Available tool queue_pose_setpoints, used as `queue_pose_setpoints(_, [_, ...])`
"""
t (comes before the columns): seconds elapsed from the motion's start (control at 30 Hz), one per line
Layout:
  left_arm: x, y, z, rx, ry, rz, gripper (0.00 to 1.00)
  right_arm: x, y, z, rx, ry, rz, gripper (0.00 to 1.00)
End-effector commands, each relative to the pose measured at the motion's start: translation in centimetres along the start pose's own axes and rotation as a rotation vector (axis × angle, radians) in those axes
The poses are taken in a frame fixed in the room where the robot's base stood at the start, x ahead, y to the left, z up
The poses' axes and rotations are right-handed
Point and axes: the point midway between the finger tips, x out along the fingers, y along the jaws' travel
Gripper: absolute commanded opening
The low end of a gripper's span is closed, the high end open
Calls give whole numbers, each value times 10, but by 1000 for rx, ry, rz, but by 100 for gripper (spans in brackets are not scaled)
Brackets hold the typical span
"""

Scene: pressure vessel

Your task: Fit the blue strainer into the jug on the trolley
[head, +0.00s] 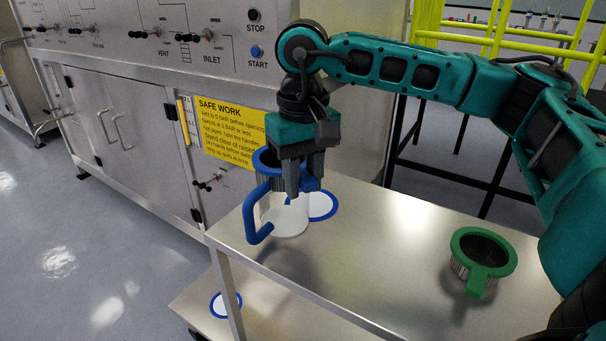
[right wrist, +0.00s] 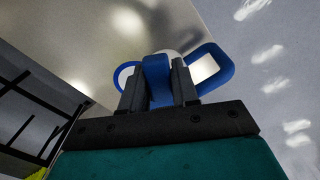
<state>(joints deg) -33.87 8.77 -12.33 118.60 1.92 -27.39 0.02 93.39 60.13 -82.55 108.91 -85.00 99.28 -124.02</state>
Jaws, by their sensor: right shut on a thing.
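The jug (head: 258,222) stands on the trolley (head: 372,235), with its blue handle towards the left front. The blue strainer (head: 265,162) is at the jug's mouth in the head view, its rim partly behind my right gripper (head: 307,188). I cannot tell how far its basket sits inside the jug. My right gripper points down and is shut on the strainer's blue tab, which shows between the fingers in the right wrist view (right wrist: 157,82). The jug's handle also shows there (right wrist: 222,68). My left gripper is not in view.
A green strainer (head: 482,258) is at the right of the trolley top. A blue-ringed white disc (head: 322,206) lies beside the jug, and another (head: 226,304) is on the lower shelf. The steel control cabinet (head: 130,125) stands behind. The trolley's middle is clear.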

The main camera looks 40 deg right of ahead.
Motion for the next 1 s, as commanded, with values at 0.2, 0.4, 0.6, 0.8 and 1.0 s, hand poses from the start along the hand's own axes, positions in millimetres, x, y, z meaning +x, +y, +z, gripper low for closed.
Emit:
queue_pose_setpoints(0.2, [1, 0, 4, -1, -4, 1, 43, 2, 0, 0, 0, 0, 0, 0])
queue_pose_setpoints(0.4, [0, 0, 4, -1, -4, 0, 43, 2, 0, 0, 0, 1, 0, 35])
queue_pose_setpoints(0.6, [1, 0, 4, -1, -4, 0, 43, 2, 0, 0, 0, 1, 0, 54])
queue_pose_setpoints(0.8, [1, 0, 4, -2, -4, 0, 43, 2, 0, 0, 0, 1, 0, 59])
queue_pose_setpoints(1.0, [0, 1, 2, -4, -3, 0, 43, -6, 0, -1, 0, 2, -1, 59])
